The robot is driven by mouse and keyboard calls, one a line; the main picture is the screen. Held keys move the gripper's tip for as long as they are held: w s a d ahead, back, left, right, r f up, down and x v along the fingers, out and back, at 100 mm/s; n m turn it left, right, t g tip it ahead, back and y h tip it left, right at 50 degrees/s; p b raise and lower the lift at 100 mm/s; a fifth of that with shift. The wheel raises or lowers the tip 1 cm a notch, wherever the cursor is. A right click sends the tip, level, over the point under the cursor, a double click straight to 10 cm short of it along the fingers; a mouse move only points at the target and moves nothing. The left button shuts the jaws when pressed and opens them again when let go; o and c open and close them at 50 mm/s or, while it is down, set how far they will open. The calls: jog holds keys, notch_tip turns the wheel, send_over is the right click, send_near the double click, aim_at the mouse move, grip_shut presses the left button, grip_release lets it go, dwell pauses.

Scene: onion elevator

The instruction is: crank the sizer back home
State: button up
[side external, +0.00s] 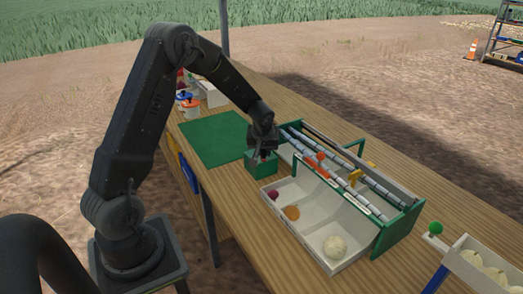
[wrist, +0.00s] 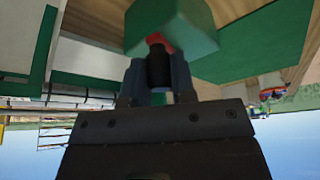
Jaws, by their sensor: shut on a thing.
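The sizer (side external: 402,222) is a long frame with green ends and grey rollers (side external: 335,165), right of my arm in the side view. A green box (side external: 262,168) stands at its near left end; its underside-tilted view also fills the top of the wrist view (wrist: 185,35). My gripper (side external: 263,154) is at this box. In the wrist view, my gripper (wrist: 158,85) is shut on a dark cylindrical crank handle (wrist: 158,62). A red part (wrist: 156,40) shows between the handle and the box. The crank's angle is hard to tell.
A white tray (side external: 300,228) in front of the rollers holds a purple, an orange and a pale ball. A green mat (side external: 212,138) lies bare on the wooden table.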

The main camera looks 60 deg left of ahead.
jog(key=shift+w, duration=0.5)
jog(key=shift+w+a, duration=0.1)
jog(key=shift+w, duration=0.5)
jog(key=shift+w+a, duration=0.1)
jog(key=shift+w, duration=0.05)
jog(key=shift+w+a, duration=0.25)
jog(key=shift+w, duration=0.2)
